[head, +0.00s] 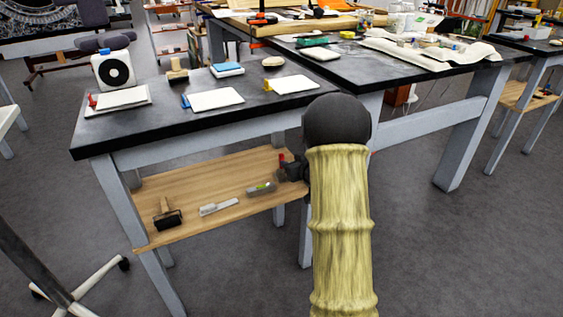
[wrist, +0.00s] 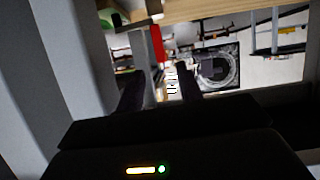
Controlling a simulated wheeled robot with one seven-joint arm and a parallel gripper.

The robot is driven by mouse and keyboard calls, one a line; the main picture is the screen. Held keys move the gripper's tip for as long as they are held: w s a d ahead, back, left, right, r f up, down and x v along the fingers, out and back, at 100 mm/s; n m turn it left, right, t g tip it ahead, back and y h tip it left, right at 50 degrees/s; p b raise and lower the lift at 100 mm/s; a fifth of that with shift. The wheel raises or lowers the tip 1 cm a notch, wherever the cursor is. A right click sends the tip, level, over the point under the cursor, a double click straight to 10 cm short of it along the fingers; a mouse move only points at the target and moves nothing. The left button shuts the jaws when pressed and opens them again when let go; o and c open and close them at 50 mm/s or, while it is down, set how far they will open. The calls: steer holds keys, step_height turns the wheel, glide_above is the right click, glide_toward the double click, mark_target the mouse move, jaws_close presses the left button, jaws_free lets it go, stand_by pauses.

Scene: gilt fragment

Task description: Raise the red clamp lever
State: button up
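A small red lever (head: 282,160) shows at the right end of the wooden shelf, partly hidden by my gripper. In the wrist view a red upright piece (wrist: 157,43), which looks like the same lever, stands beside a grey bar (wrist: 147,60), just beyond the fingertips. My gripper (head: 287,173) is at the shelf's right end, close to the lever. In the wrist view its two dark fingers (wrist: 161,88) are apart with nothing clearly between them. I cannot tell whether a finger touches the lever. My arm hides the area to its right.
The wooden shelf (head: 180,198) holds a brayer (head: 167,215), a grey-handled tool (head: 220,205) and a grey-green tool (head: 261,188). The black tabletop (head: 160,120) is above, with white boards on it. A grey table leg (wrist: 75,70) is close on the left in the wrist view.

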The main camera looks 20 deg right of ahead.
mark_target(282, 158)
steer(key=b+x, duration=0.2)
steer(key=x, duration=0.6)
steer(key=shift+w+f, duration=0.15)
steer(key=shift+w, duration=0.2)
steer(key=shift+c, duration=0.5)
jaws_close()
